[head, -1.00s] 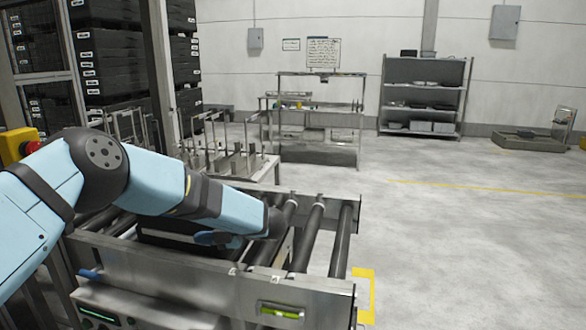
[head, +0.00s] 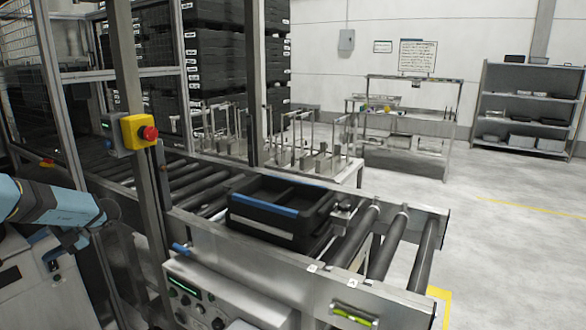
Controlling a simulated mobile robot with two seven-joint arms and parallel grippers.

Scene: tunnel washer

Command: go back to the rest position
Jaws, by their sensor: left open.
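My left arm comes in at the left edge of the head view. My right gripper is not in view.
A metal post with a yellow box and red emergency button (head: 150,133) stands between my left arm and the tray. A control panel (head: 200,300) is below the conveyor. A rack table (head: 335,168) stands behind it. The floor at the right is clear.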

